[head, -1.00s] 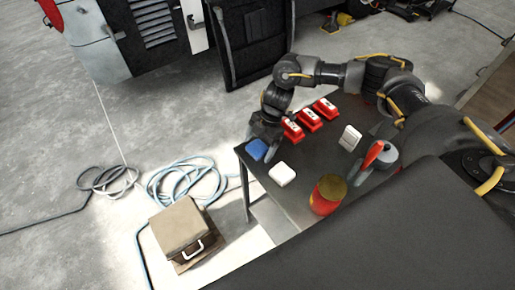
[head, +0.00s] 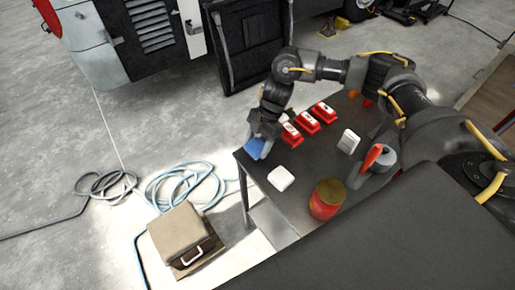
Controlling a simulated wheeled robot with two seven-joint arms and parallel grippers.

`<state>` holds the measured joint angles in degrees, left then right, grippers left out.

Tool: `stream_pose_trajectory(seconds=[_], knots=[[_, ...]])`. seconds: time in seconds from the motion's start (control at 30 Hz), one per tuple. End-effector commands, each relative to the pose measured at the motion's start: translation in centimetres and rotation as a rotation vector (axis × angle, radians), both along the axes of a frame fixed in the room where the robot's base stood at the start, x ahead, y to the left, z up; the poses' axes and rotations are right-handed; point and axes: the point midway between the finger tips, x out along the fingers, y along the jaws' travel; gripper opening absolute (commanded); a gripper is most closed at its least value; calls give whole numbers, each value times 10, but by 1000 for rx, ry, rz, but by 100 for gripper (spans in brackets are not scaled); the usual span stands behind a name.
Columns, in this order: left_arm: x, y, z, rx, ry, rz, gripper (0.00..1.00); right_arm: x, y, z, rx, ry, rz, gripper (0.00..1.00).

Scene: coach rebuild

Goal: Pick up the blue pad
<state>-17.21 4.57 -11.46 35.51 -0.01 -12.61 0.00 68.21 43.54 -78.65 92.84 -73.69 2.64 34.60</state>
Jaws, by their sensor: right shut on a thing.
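The blue pad (head: 255,149) is at the far left corner of the dark table (head: 297,207). My right gripper (head: 261,142) points down over the pad and is shut on it, its fingers hiding part of the pad. I cannot tell whether the pad is clear of the table top. My left gripper does not show.
A white pad (head: 281,178) lies just in front of the blue one. Several red blocks (head: 308,123) stand in a row to the right. A white block (head: 348,141), a grey can with a red part (head: 375,165) and a red jar (head: 327,199) stand further right. A box (head: 177,232) and hose lie on the floor.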

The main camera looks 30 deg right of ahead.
Motion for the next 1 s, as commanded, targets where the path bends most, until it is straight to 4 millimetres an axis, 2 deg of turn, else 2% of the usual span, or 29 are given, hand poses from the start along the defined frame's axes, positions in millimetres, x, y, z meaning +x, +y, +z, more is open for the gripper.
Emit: stream_pose_trajectory(seconds=[0.3,0.5,0.7,1.0], knots=[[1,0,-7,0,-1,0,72,-47,18,59,1,-6,7,34],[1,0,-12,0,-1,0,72,-83,32,75,1,-4,7,34],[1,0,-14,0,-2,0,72,-111,42,89,0,-2,6,34],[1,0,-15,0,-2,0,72,-130,49,98,0,-2,1,34]])
